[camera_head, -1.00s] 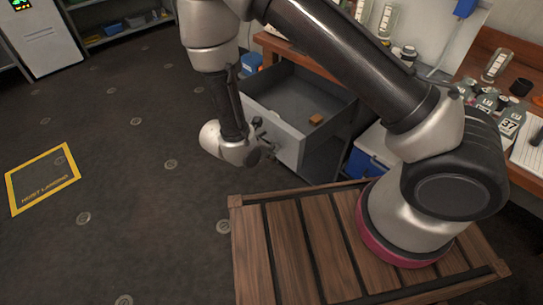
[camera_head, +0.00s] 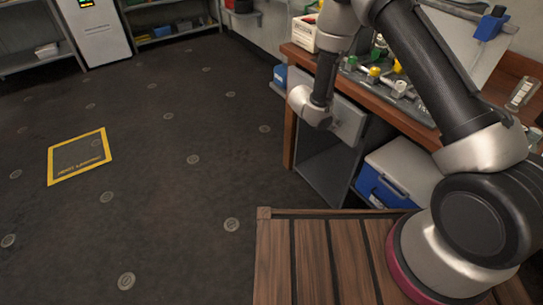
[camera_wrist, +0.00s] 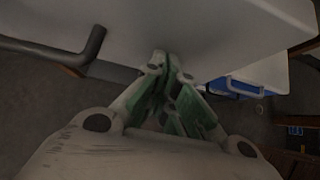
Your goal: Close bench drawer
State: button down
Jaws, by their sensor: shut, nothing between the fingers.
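The grey bench drawer (camera_head: 348,122) shows its front close against the bench, under the wooden top. Its inside is not visible in the head view, and my arm covers part of its front. In the wrist view the pale drawer front (camera_wrist: 220,25) fills the top, with a dark bar handle (camera_wrist: 85,50) at the left. My gripper (camera_wrist: 168,62) is shut and empty, its fingertips at the lower part of the drawer front, to the right of the handle. I cannot tell whether they touch it. In the head view my wrist hides the fingers.
The wooden bench (camera_head: 400,112) carries several fittings and a white box (camera_head: 304,33). A blue and white cooler (camera_head: 395,178) stands under it, right of the grey cabinet. A yellow-framed floor marking (camera_head: 78,157) lies left. The floor left of the bench is open.

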aim_at(346, 119)
jog(key=w+d, duration=0.2)
jog(key=d, duration=0.1)
jog(key=w+d, duration=0.1)
jog(key=d, duration=0.1)
jog(key=shift+w, duration=0.25)
jog(key=shift+w+d, duration=0.15)
jog(key=shift+d, duration=0.1)
jog(key=shift+r, duration=0.1)
